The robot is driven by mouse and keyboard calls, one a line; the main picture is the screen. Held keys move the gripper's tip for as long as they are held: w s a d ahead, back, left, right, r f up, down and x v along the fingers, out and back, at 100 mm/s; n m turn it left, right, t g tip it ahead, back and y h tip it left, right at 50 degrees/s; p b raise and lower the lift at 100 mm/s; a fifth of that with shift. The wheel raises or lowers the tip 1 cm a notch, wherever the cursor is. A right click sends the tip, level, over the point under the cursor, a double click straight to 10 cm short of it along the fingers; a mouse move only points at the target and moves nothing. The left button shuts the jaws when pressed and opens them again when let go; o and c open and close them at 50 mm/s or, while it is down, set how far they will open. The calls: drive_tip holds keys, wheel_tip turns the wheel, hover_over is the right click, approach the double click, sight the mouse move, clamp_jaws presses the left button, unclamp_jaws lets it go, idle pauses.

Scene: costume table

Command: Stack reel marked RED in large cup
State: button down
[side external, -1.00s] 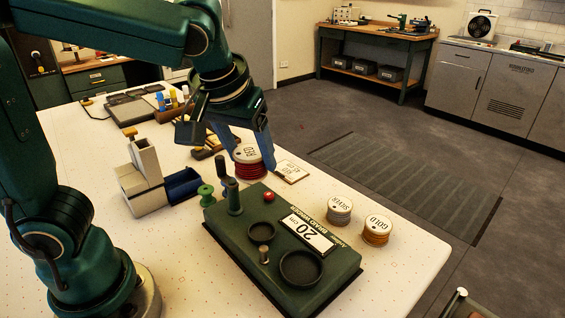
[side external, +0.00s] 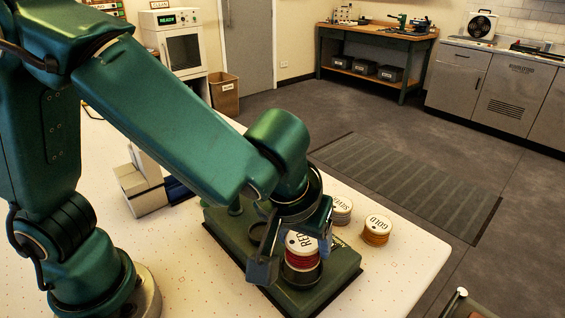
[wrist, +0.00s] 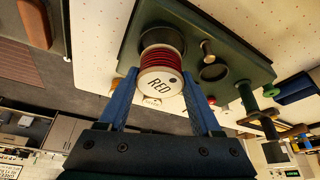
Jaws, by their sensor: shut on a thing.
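The reel marked RED (side external: 302,255) has a white top flange and red winding. It is upright at the large cup (side external: 301,277) on the green machine (side external: 345,262), with its lower end at or just inside the rim. In the wrist view the RED reel (wrist: 160,84) sits between my blue fingers, over the cup, whose dark rim (wrist: 163,35) shows behind it. My gripper (side external: 296,250) is shut on the reel; it also shows in the wrist view (wrist: 160,90). Whether the reel rests on the cup's floor is hidden.
The SILVER reel (side external: 341,209) and the GOLD reel (side external: 377,229) stand on the table right of the machine. The small cup (wrist: 214,71) looks empty, beside a short post (wrist: 207,48). A grey block-like stand (side external: 143,190) is to the left. The table's right front is clear.

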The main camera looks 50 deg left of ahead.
drive_tip(key=shift+f, duration=1.2)
